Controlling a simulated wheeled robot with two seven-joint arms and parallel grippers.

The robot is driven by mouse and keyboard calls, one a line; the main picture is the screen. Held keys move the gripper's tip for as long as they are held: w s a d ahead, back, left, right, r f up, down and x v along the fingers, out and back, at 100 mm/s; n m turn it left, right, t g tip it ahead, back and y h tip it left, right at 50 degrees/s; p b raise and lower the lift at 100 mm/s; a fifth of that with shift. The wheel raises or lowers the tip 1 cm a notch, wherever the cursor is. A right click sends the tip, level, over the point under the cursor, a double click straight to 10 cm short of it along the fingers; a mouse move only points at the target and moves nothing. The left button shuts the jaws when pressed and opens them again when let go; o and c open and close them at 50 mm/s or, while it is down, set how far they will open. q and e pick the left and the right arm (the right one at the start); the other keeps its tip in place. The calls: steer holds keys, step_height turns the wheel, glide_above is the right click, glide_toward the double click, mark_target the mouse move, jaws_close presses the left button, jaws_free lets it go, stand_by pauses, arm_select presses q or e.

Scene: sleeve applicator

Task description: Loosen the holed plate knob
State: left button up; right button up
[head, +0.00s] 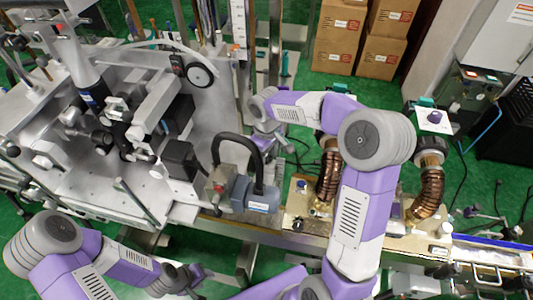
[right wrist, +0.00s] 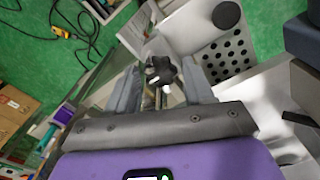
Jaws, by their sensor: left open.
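The holed plate (right wrist: 238,66), light grey with rows of dark holes, is in the upper right of the right wrist view. A black star-shaped knob (right wrist: 161,71) on a metal stem is left of it. My right gripper (right wrist: 160,66) is open, one finger on each side of this knob in the picture, with gaps visible; depth is hard to judge. In the head view my right gripper (head: 266,141) is by the machine's right edge, and the knob cannot be made out. My left gripper (head: 196,279) is open and empty at the bottom, in front of the machine.
A round black knob (right wrist: 227,15) is above the holed plate. A grey block with a black handle (head: 240,160) stands close to my right gripper. The metal machine table (head: 90,195) fills the left. Cardboard boxes (head: 340,35) stand at the back on green floor.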

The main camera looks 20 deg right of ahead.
steer(key=c, duration=0.8)
steer(key=shift+o, duration=0.2)
steer(key=shift+n, duration=0.3)
steer(key=n+p, duration=0.1)
steer(key=n, duration=0.3)
steer(key=shift+w+r+p, duration=0.1)
steer(key=shift+r+p, duration=0.05)
steer(key=shift+p, duration=0.15)
steer(key=n+p, duration=0.2)
steer(key=n, duration=0.4)
steer(key=o, duration=1)
steer(key=shift+o, duration=0.2)
